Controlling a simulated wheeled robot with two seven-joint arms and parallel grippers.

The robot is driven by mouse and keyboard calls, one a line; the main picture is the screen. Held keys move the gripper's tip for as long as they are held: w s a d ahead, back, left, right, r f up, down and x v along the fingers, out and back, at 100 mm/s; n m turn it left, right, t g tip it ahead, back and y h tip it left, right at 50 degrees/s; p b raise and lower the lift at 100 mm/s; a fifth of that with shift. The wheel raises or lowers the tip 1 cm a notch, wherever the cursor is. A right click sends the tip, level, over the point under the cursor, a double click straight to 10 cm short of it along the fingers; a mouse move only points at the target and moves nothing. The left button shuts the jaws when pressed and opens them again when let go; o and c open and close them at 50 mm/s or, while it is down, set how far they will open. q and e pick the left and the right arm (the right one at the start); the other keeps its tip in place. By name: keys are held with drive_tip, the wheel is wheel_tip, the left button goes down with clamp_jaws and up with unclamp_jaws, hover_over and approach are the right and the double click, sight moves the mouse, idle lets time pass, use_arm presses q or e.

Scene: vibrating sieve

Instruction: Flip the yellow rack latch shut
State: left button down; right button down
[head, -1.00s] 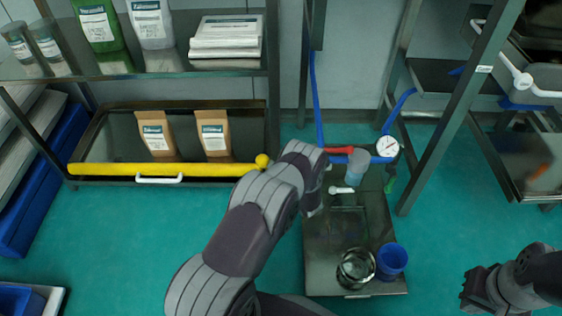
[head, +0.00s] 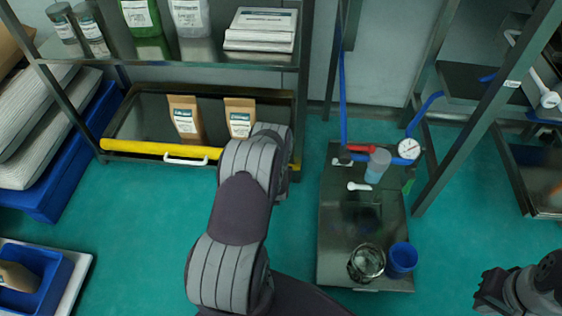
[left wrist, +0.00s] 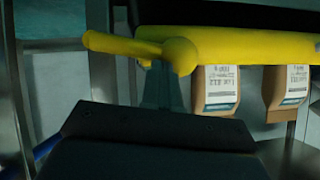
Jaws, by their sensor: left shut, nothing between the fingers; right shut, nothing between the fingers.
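The yellow rack latch is a long yellow bar (head: 150,147) across the front of the rack's lower shelf in the head view. My left arm hides its right end there. In the left wrist view the bar (left wrist: 245,45) runs right from a round yellow knob (left wrist: 180,56), and a short yellow lever points left from the knob. My left gripper (left wrist: 160,75) is shut and empty, its tips just below the knob; I cannot tell whether they touch it. The head view hides this gripper behind my arm. My right gripper (head: 484,296) is shut and empty at the lower right.
Two brown pouches (head: 185,118) stand on the lower shelf behind the bar, with a white handle (head: 186,161) below it. A dark bench (head: 340,235) at right holds a glass beaker (head: 366,262), a blue cup (head: 402,259) and a gauge (head: 408,149). Green floor is open at left.

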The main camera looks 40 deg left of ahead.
use_arm(q)
drive_tip(key=shift+s+a+f+n+h+b, duration=0.1)
drive_tip(key=shift+a+f+n+h+b, duration=0.1)
drive_tip(key=shift+f, duration=0.2)
drive_tip(key=shift+s+a+f+n+h+b, duration=0.1)
drive_tip(key=shift+a+f+b, duration=0.05)
drive_tip(key=shift+f, duration=0.25)
use_arm(e)
drive_tip(key=shift+f, duration=0.45)
use_arm(q)
drive_tip(key=shift+f, duration=0.1)
drive_tip(key=shift+s, duration=0.1)
